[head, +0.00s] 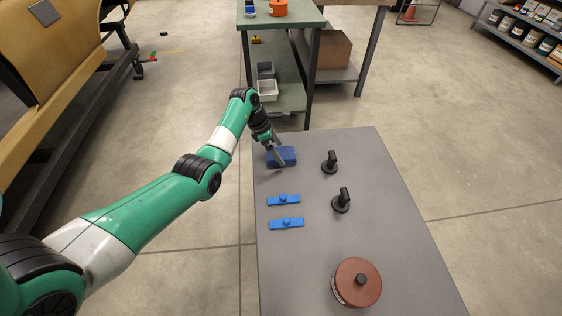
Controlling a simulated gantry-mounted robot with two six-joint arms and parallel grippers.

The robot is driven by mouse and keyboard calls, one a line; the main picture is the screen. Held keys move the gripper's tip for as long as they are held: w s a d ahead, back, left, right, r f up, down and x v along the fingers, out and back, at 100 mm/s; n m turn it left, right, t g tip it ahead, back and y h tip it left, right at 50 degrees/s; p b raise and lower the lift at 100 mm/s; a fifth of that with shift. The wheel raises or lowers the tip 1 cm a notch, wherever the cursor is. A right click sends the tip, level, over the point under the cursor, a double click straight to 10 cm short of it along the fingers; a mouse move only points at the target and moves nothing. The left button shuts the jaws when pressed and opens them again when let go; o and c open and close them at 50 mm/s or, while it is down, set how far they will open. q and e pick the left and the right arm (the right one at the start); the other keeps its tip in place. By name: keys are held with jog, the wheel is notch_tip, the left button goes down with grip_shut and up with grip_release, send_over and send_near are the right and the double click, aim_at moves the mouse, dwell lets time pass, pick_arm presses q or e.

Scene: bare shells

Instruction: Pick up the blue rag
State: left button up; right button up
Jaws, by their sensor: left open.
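The blue rag (288,154) is a dark blue folded block lying near the far left corner of the grey table (385,235). My left gripper (278,160) is over the rag, pointing down at it, with its jaws open. A finger covers part of the rag, and I cannot tell whether it touches it. My right gripper is not in view.
Two bright blue flat pieces with knobs (284,199) lie nearer on the left. Two black upright handles (331,162) stand to their right. A red-brown round lidded thing (357,282) sits at the near end. A green workbench (290,17) stands beyond the table.

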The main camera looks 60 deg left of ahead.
pick_arm(q)
jog(key=shift+w+d+f, duration=0.1)
jog(key=shift+w+f, duration=0.05)
jog(key=shift+f, duration=0.3)
jog(key=shift+r, duration=0.15)
jog(key=shift+f+p, duration=0.3)
jog(key=c, duration=1.2)
